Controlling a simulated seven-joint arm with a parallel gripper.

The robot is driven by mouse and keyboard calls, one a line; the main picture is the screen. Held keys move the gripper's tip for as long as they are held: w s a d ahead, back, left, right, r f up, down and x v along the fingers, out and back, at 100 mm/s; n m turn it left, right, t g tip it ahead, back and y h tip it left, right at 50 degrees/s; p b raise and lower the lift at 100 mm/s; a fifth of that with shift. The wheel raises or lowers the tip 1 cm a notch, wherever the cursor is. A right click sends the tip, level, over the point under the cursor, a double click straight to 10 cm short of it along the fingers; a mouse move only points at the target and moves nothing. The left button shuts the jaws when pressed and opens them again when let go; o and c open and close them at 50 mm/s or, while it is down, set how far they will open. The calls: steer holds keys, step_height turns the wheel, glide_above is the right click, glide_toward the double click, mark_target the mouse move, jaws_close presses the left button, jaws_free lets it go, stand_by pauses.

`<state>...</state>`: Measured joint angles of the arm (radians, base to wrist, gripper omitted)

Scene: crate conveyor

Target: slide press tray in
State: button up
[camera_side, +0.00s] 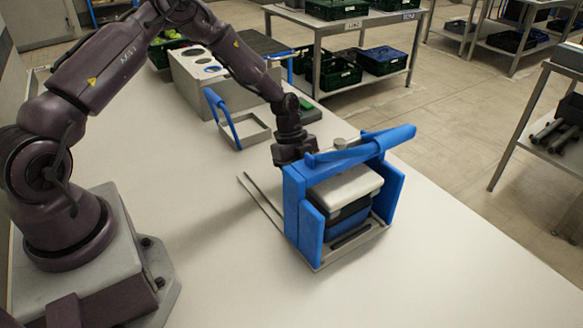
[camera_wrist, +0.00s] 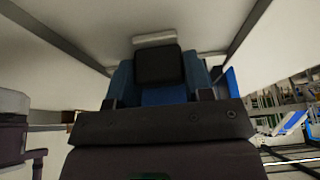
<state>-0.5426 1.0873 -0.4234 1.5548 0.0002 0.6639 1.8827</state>
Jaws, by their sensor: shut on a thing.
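The press (camera_side: 310,225) is a blue frame with a blue lever (camera_side: 375,142) across its top. Inside the frame sits a dark and blue block under a pale top plate (camera_side: 347,187). Two thin rails (camera_side: 262,205) run out from the frame to the left and are bare. My gripper (camera_side: 294,158) is low behind the frame's far left side; its fingertips are hidden there. In the wrist view my gripper (camera_wrist: 160,97) has a blue part (camera_wrist: 163,97) between its fingers, with a dark block (camera_wrist: 158,66) beyond. The tray's outline is not clear in either view.
A small grey frame with a blue handle (camera_side: 243,133) lies on the white table (camera_side: 215,265) behind my gripper. A grey box with round holes (camera_side: 195,75) stands farther back. The table in front and left of the press is clear.

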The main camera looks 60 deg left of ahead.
steer(key=shift+d+r, duration=0.1)
steer(key=shift+d, duration=0.5)
steer(key=o, duration=1.3)
steer(key=shift+a+r, duration=0.3)
steer(key=shift+a, duration=0.05)
steer(key=v, duration=1.2)
steer(key=shift+r, duration=0.1)
